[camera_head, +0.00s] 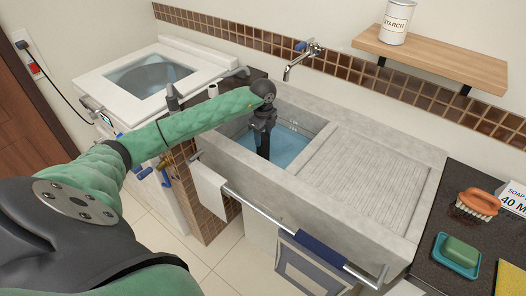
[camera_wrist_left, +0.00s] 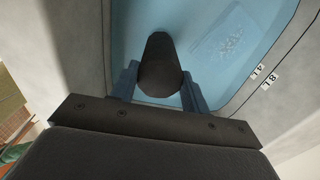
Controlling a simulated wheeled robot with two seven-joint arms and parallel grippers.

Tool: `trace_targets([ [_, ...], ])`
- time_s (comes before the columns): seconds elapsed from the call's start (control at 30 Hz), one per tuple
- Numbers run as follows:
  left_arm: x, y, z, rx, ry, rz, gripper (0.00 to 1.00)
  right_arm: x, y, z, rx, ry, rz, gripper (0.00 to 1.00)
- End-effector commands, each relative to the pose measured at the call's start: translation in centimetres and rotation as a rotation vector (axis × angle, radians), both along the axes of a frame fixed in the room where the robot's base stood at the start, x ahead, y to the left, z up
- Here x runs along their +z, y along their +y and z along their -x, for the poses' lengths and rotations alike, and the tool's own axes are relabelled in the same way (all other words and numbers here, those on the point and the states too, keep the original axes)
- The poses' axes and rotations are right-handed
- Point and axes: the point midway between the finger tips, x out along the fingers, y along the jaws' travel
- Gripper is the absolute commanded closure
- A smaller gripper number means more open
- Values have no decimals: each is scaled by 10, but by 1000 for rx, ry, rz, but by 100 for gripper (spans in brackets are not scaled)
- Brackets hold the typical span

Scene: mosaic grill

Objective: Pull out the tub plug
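The stone tub (camera_head: 318,126) holds blue water (camera_head: 284,147). My left arm reaches over its front wall, and my left gripper (camera_head: 263,150) points down into the tub near the water. In the left wrist view, a dark upright cylinder (camera_wrist_left: 160,65), which looks like the tub plug, stands between the two fingers of my left gripper (camera_wrist_left: 160,88). The fingers lie close on either side of it. I cannot tell whether they press on it. Its lower end is hard to make out. My right gripper is out of view.
A wall tap (camera_head: 300,62) hangs over the tub. A ribbed drainboard (camera_head: 365,180) is to the right. A rail (camera_head: 300,232) with cloths runs along the front. A washing machine (camera_head: 115,90) stands left; a soap dish (camera_head: 456,256) and brush (camera_head: 478,204) are right.

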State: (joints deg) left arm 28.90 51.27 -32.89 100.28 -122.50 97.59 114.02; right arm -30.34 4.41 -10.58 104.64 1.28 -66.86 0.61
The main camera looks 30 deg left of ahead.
Motion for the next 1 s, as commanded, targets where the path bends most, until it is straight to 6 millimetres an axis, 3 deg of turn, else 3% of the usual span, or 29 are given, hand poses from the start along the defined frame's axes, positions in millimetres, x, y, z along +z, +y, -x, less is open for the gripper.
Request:
trace_targets([
  [0.07,0,0,0,0,0,0,87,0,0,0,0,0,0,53],
  [1.0,10,0,0,0,0,0,87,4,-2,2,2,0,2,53],
])
